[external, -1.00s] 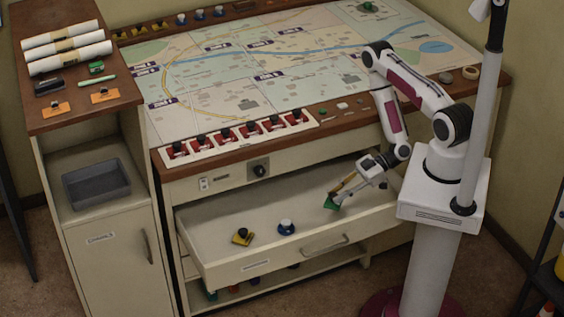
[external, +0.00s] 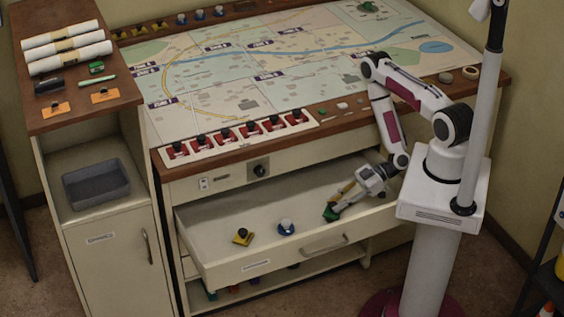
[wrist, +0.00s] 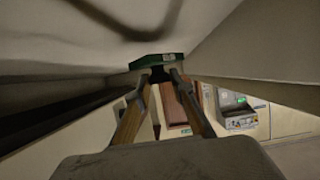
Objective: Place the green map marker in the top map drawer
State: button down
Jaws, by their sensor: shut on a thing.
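The green map marker (external: 330,214) is at my gripper's tips, low inside the open top map drawer (external: 214,240). My gripper (external: 338,207) is shut on it, near the drawer's right part. In the wrist view the green marker (wrist: 157,61) shows between the two fingertips of my gripper (wrist: 160,78), close to a pale surface. I cannot tell whether the marker touches the drawer floor. A yellow marker (external: 242,237) and a blue and white marker (external: 286,227) stand in the drawer to the left.
The drawer's front wall with its handle (external: 324,245) is close to my gripper. The tabletop edge with red markers (external: 226,136) overhangs behind. The drawer floor is bare between the blue marker and the back left.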

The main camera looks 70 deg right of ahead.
jog(key=shift+f, duration=1.3)
jog(key=c, duration=1.8)
grip_release()
jog(key=shift+f, duration=0.1)
jog(key=shift+o, duration=0.2)
jog(key=shift+v, duration=3.8)
jog(key=shift+w, duration=0.15)
